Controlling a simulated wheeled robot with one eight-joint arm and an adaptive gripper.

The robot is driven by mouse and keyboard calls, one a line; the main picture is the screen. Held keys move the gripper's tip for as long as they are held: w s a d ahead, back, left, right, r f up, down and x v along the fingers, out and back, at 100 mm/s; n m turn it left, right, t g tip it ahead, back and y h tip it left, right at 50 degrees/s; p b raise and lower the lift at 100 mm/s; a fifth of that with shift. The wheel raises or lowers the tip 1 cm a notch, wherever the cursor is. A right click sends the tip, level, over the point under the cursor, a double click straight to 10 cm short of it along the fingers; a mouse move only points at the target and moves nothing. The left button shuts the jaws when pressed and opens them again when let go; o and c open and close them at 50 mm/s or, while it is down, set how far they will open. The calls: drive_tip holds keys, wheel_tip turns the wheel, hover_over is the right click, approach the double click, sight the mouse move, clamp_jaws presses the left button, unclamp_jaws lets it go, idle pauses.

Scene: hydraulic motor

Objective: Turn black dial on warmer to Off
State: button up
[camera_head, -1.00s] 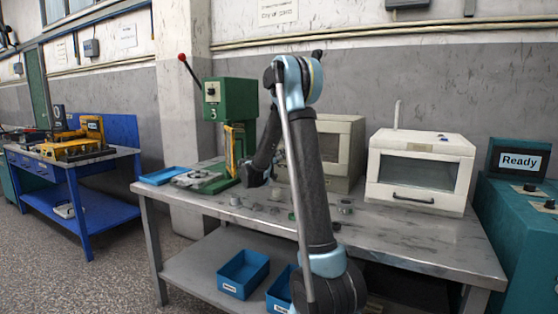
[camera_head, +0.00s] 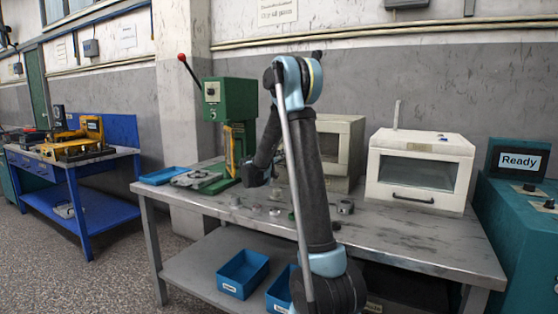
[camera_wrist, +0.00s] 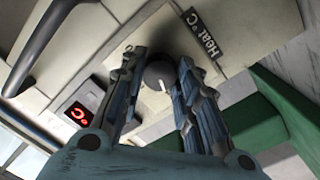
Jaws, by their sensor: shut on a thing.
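The black dial (camera_wrist: 159,72) sits on the pale front of the warmer (camera_wrist: 80,35) in the wrist view, with a white pointer mark on its face. My gripper (camera_wrist: 160,66) is shut on the dial, with one finger on each side of it. A "Heat °C" label (camera_wrist: 206,35) is beside the dial. A small panel with a red lit display (camera_wrist: 80,113) is on the other side. In the head view, a beige box (camera_head: 347,150) stands behind my arm. My gripper is hidden there, and the dial does not show.
A green press (camera_head: 222,105) with a red-knobbed lever stands at the left of the metal table (camera_head: 430,240). A white oven-like box (camera_head: 419,165) is at the right. Several small metal parts lie in the middle. A teal cabinet with a "Ready" screen (camera_head: 519,161) is far right.

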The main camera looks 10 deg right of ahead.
drive_tip(key=shift+a, duration=0.15)
drive_tip(key=o, duration=1.1)
drive_tip(key=shift+w, duration=0.1)
drive_tip(key=shift+c, duration=0.2)
drive_tip(key=v, duration=1.2)
drive_tip(key=shift+f, duration=0.15)
